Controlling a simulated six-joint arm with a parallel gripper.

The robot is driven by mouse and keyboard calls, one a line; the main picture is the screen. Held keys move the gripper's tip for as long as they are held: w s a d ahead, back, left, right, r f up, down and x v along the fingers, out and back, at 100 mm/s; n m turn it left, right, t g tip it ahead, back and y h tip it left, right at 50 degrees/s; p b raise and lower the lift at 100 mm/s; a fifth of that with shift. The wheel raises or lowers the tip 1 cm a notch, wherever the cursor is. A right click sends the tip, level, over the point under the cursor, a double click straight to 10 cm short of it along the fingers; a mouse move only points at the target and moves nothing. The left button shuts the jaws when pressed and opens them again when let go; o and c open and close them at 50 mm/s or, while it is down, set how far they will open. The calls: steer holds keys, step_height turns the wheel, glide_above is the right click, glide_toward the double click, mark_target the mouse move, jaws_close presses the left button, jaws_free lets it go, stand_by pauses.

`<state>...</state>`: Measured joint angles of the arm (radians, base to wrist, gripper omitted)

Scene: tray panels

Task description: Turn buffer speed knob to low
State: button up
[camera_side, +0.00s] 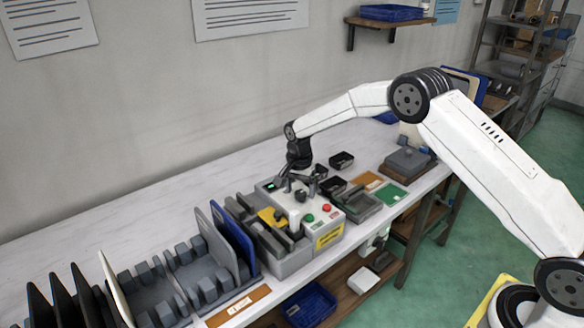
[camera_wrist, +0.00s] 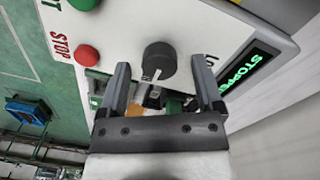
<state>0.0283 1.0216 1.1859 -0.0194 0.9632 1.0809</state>
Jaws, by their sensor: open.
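The buffer speed knob is a round dark grey knob (camera_wrist: 160,58) with a white pointer line, on the machine's pale panel (camera_wrist: 205,35) in the wrist view. The white line points toward the gripper side of the picture. My gripper (camera_wrist: 162,78) is open, with one finger on each side of the knob's lower part. I cannot tell whether the fingers touch it. In the side view my gripper (camera_side: 287,182) is over the machine (camera_side: 325,236) on the bench.
A red stop button (camera_wrist: 87,55) and a green button (camera_wrist: 84,3) lie left of the knob. A lit display (camera_wrist: 240,68) reads STOPPED. Dark trays (camera_side: 341,160) stand behind the machine, and grey racks with panels (camera_side: 185,275) stand to its left.

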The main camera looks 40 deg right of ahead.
steer(key=shift+f, duration=0.35)
steer(key=shift+c, duration=0.2)
jaws_close()
